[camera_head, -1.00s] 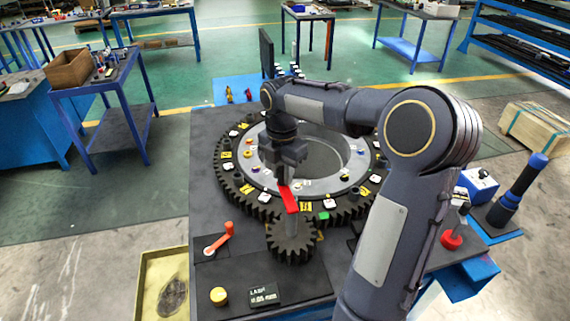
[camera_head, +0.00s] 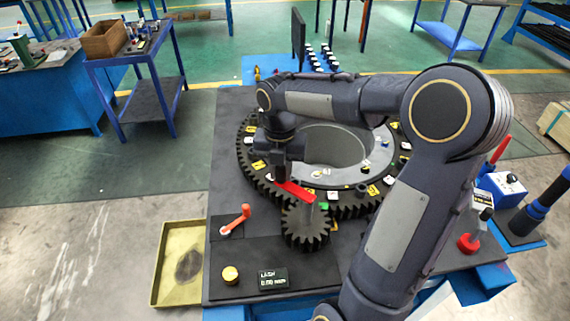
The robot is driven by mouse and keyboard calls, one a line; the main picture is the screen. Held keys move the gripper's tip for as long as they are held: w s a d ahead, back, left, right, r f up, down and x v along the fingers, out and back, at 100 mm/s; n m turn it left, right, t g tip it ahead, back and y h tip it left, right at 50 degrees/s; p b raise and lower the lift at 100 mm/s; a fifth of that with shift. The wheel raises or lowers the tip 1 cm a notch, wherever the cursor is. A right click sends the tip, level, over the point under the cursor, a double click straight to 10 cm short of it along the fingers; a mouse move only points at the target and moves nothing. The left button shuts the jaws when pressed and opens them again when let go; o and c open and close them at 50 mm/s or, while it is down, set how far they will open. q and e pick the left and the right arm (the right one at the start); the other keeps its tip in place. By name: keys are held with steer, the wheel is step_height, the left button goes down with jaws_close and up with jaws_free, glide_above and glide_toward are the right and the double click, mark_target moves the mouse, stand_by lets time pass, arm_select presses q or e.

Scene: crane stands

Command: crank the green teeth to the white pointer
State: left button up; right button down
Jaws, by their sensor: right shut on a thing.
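The red crank arm (camera_head: 298,191) sits on top of the small dark pinion gear (camera_head: 305,228). The pinion is at the front edge of the large dark toothed ring (camera_head: 262,184), beside its teeth. My right gripper (camera_head: 281,177) is shut on the far left end of the crank, where a handle is mostly hidden by the fingers. A small green patch (camera_head: 324,206) shows on the ring's front rim, just right of the crank. I cannot clearly make out the white pointer among the small light marks nearby. My left gripper is out of view.
An orange lever (camera_head: 236,220), a yellow button (camera_head: 230,275) and a small dark display (camera_head: 273,279) are on the front left of the bench. A yellow tray (camera_head: 164,293) lies left of it. A red knob (camera_head: 468,243) is at right.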

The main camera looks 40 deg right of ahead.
steer(key=shift+s+a, duration=0.15)
steer(key=shift+a, duration=0.45)
steer(key=c, duration=1.2)
jaws_free()
steer(key=shift+a, duration=0.1)
steer(key=shift+r, duration=0.3)
step_height(320, 180, up, 7)
steer(key=shift+r, duration=0.1)
